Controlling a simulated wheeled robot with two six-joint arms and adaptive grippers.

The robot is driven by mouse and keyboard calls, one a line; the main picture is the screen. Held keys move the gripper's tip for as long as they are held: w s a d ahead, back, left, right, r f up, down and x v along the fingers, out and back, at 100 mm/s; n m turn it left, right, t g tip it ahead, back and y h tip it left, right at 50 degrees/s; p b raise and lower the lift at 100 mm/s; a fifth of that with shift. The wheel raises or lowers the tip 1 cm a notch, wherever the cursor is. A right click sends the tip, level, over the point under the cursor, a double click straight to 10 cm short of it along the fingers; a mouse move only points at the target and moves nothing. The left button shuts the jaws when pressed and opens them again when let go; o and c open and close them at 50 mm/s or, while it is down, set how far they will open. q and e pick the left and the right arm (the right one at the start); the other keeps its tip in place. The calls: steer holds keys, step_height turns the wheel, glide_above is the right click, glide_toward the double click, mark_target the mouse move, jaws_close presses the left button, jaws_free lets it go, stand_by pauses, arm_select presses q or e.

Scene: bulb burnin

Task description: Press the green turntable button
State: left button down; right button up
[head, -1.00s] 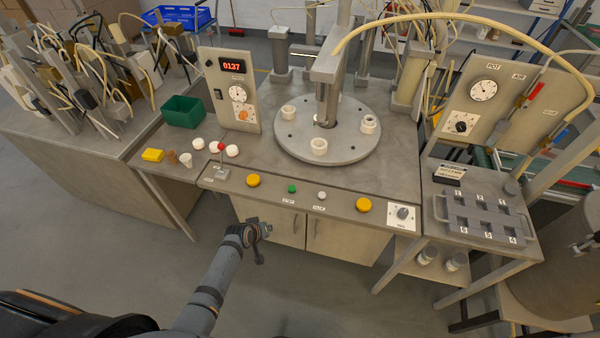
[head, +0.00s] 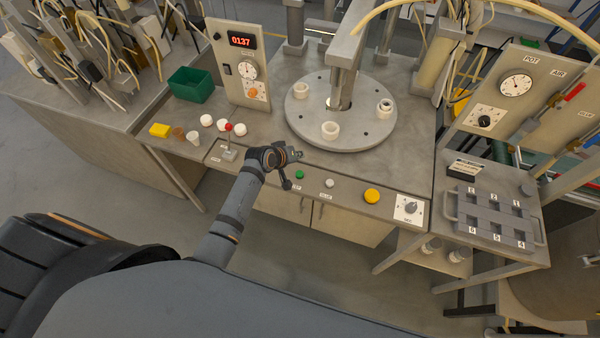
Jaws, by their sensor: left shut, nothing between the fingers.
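The green button (head: 299,174) sits on the front strip of the workbench, below the round grey turntable (head: 341,137). A white button (head: 329,183) is just to its right. The turntable carries several white ring-shaped holders. My left gripper (head: 296,155) is over the front strip, just up and left of the green button, and is shut and empty. It looks apart from the button, though the height gap is hard to judge. The left yellow button is hidden behind my left arm. My right gripper is not in view.
A red-tipped lever (head: 229,146) stands left of my gripper, near several white caps. A yellow button (head: 372,196) and a rotary knob (head: 411,207) lie to the right. A numbered tray (head: 493,218) is on the right side table. A green bin (head: 190,85) stands at the left.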

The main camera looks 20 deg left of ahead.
arm_select(q)
steer(key=f+b, duration=0.1)
steer(key=f, duration=0.1)
steer(key=b, duration=0.6)
glide_above(298, 174)
step_height(298, 174, down, 5)
steer(key=shift+s, duration=0.15)
steer(key=shift+f+b, duration=0.55)
steer(key=shift+f, duration=0.3)
steer(key=shift+f, duration=0.15)
steer(key=shift+f, duration=0.3)
